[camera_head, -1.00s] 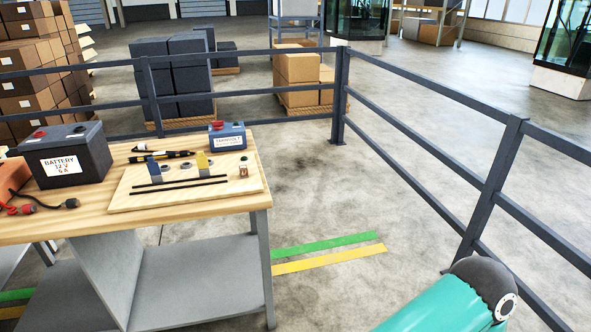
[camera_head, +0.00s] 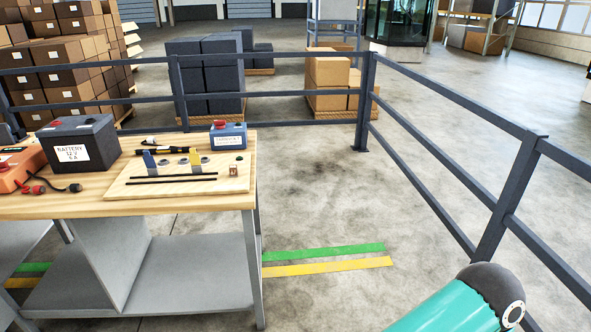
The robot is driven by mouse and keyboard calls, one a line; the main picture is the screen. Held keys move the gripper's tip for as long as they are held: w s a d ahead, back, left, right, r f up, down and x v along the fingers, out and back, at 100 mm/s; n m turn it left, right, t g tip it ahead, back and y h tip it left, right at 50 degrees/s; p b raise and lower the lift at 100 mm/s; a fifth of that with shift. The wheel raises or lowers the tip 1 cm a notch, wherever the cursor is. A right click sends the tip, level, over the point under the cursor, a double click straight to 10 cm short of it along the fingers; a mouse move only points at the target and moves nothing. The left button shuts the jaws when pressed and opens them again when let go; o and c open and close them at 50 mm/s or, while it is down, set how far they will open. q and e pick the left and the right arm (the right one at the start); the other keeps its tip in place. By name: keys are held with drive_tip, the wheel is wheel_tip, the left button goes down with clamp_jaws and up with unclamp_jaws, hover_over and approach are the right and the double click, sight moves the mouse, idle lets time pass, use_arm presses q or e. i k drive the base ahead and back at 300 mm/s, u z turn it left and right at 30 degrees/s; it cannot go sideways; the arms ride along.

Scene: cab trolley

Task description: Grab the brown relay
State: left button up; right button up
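A small brownish block (camera_head: 233,171), which looks like the relay, sits near the right front corner of a thin wooden board (camera_head: 120,187). The board lies on the wooden-topped table (camera_head: 40,208) at the left in the head view. The block is too small to make out in detail. Neither gripper is in view. Only a teal and dark link of my own arm shows at the lower right, well away from the table.
The board also holds blue and yellow upright pieces, dark strips and a green button (camera_head: 239,158). A black battery (camera_head: 78,144), an orange box (camera_head: 20,167) and a blue box (camera_head: 228,136) stand around it. Grey railings (camera_head: 455,98) run behind and right. Floor right of the table is clear.

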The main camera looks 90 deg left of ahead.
sight(234, 171)
drive_tip(key=z, duration=1.8)
drive_tip(key=i, duration=0.1)
drive_tip(key=u, duration=3.05)
drive_tip(key=i, duration=0.25)
drive_tip(key=u, duration=2.35)
drive_tip(key=k, duration=0.5)
drive_tip(key=u, duration=0.3)
drive_tip(key=i, duration=1.65)
drive_tip(key=z, duration=0.4)
